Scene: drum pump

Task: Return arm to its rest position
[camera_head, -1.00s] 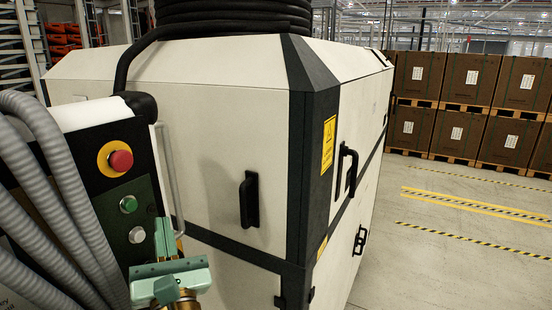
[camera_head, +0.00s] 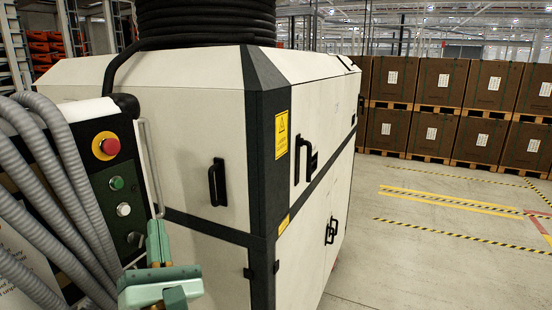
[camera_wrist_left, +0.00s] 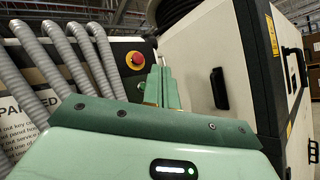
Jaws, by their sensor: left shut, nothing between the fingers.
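My left gripper (camera_head: 158,243) is at the lower left of the head view, its green fingers pointing up and closed together with nothing between them. It stands in front of the lower part of a dark control panel (camera_head: 92,188), apart from the buttons as far as I can see. The panel bears a red button on a yellow ring (camera_head: 106,146), a green button (camera_head: 117,183) and a white button (camera_head: 124,209). In the left wrist view the shut fingers (camera_wrist_left: 161,84) rise beside the red button (camera_wrist_left: 136,60). My right gripper is not in view.
A large white cabinet (camera_head: 180,120) with black edges and handles fills the middle. Grey corrugated hoses (camera_head: 60,150) hang at the left, close to my left arm. Stacked brown boxes on pallets (camera_head: 432,95) stand at the back right. The floor (camera_head: 400,260) at the right is open, with striped markings.

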